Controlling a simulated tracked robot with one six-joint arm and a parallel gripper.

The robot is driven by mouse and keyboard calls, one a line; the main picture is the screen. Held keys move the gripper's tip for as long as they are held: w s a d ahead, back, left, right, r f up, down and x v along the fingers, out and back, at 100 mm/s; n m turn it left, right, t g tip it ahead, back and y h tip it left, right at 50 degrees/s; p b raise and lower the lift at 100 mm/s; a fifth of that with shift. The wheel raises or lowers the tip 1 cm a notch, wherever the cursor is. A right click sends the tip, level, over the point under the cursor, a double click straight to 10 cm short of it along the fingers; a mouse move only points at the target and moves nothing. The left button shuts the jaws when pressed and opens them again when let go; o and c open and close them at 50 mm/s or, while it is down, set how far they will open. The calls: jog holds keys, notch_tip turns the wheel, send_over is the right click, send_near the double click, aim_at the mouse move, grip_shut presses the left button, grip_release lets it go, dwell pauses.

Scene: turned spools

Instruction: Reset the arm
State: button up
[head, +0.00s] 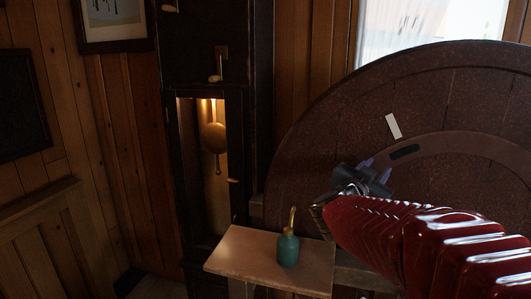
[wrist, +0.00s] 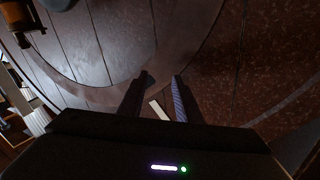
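My gripper (head: 377,169) is in the head view at the end of my red-sleeved arm, in front of the big round dark-red wooden surface. In the wrist view my gripper (wrist: 162,79) has its two dark fingers apart, with a gap between them and nothing held. A white strip (head: 393,125) lies on the round surface beyond the fingers. It also shows in the wrist view (wrist: 158,109), seen between the fingers and apart from them.
A teal bottle (head: 288,249) with a brass spout stands on a small wooden shelf (head: 232,262), left of my arm. A tall dark clock (head: 213,60) with a pendulum stands behind. An amber-brown cylinder (wrist: 18,16) is at the wrist view's upper left.

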jog(key=s+a+f+n+y, duration=0.2)
jog(key=s+a+n+y, duration=0.35)
jog(key=a, duration=0.25)
jog(key=s+a+f+n+y, duration=0.3)
jog(key=s+a+n+y, duration=0.15)
jog(key=a+y, duration=0.25)
jog(key=s+d+f+g, duration=0.1)
jog(key=s+f+g, duration=0.3)
jog(key=s+f, duration=0.3)
jog(key=s+d+f+g+h, duration=0.1)
jog(key=s+f+g, duration=0.3)
jog(key=s, duration=1.2)
notch_tip(320, 180, down, 3)
jog(key=shift+d+n+g, duration=0.3)
jog(key=shift+n, duration=0.1)
jog(key=shift+h, duration=0.25)
